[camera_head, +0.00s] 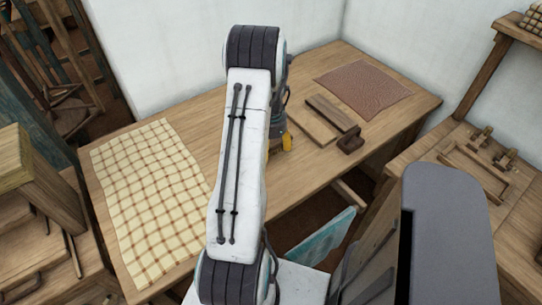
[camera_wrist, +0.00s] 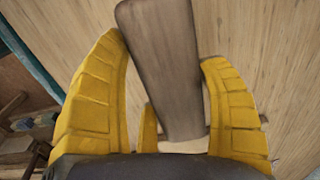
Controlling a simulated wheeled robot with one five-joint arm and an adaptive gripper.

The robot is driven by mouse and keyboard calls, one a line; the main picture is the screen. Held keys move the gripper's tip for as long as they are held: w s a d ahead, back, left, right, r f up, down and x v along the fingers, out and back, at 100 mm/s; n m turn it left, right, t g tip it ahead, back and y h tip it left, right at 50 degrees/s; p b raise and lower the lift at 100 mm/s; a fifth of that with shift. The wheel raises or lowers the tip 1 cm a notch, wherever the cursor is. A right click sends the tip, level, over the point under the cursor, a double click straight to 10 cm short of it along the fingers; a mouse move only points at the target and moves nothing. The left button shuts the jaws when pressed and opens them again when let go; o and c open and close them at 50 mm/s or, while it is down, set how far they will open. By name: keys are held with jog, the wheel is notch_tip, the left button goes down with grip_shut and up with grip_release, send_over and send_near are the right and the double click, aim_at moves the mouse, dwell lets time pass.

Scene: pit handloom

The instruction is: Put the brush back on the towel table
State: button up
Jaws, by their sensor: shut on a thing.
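The brush (camera_wrist: 165,75) shows in the wrist view as a grey-brown wooden piece with a pale part at its lower end. It lies between the yellow fingers of my gripper (camera_head: 287,143), which is shut on it. In the head view my arm hides the brush and most of the gripper. The gripper is over the middle of the long wooden table (camera_head: 300,180). A cream checked towel (camera_head: 150,195) lies on this table's left part. A wooden surface shows behind the brush in the wrist view; I cannot tell the gap between them.
Flat boards (camera_head: 318,123), a small dark brown block (camera_head: 350,140) and a reddish-brown cloth (camera_head: 363,90) lie on the table's right part. White walls stand behind. A wooden bench with small fittings (camera_head: 480,165) is at the right. Bare tabletop lies beside the towel.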

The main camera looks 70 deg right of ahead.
jog(key=shift+f, duration=2)
jog(key=shift+f, duration=0.1)
jog(key=o, duration=1.1)
